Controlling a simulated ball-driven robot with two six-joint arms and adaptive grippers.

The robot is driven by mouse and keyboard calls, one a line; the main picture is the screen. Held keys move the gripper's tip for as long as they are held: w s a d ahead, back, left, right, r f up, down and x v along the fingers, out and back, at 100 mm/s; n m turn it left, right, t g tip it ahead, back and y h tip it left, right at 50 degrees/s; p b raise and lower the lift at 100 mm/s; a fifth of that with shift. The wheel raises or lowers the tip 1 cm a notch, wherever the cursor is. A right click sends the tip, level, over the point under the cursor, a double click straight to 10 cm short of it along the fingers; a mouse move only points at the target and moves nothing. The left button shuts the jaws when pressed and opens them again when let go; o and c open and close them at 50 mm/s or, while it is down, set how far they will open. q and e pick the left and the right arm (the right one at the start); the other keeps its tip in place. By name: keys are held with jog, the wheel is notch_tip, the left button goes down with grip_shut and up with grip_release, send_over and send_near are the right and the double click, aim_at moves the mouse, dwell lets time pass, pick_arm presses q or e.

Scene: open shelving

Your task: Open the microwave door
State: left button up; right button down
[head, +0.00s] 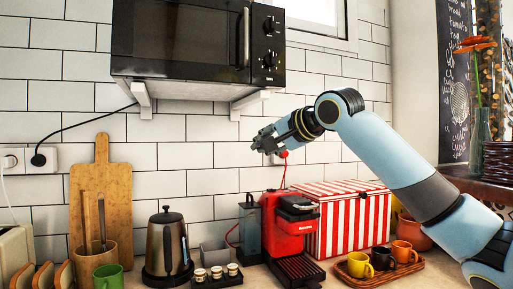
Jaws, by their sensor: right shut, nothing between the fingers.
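The black microwave (197,40) sits on white wall brackets at the top of the head view, and its top is cut off by the frame. Its door looks shut, with a vertical handle (245,38) at the door's right edge. Control knobs (268,42) are on the panel to the right of the handle. My right gripper (262,146) is shut and empty. It shows below and slightly right of the microwave, apart from the handle, in front of the tiled wall. My left gripper is not in view.
Below stand a kettle (167,243), a red coffee machine (292,232), a red-striped box (345,215) and a tray of cups (378,268). A cutting board (101,190) leans on the wall at left. A microwave bracket (143,99) juts out below it. The space before the door looks clear.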

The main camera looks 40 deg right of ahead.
jog(key=s+d+r+m+t, duration=0.1)
jog(key=s+r+m+t, duration=0.1)
jog(key=r, duration=0.9)
jog(key=s+d+r+m+t, duration=0.1)
jog(key=s+d+r+m, duration=0.1)
jog(key=r, duration=0.9)
jog(key=shift+m+t, duration=0.3)
jog(key=w+p, duration=0.1)
jog(key=w, duration=0.2)
jog(key=w+p, duration=0.2)
jog(key=w, duration=0.1)
jog(key=w+p, duration=0.1)
jog(key=w, duration=0.2)
jog(key=shift+w+a+r+p, duration=0.1)
jog(key=shift+a+r+p, duration=0.2)
jog(key=shift+a+p, duration=0.1)
jog(key=shift+w+f, duration=0.15)
jog(key=shift+w, duration=0.5)
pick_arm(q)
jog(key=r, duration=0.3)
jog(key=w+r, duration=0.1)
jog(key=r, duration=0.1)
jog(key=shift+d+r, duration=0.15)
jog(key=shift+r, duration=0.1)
pick_arm(e)
jog(key=shift+s, duration=0.1)
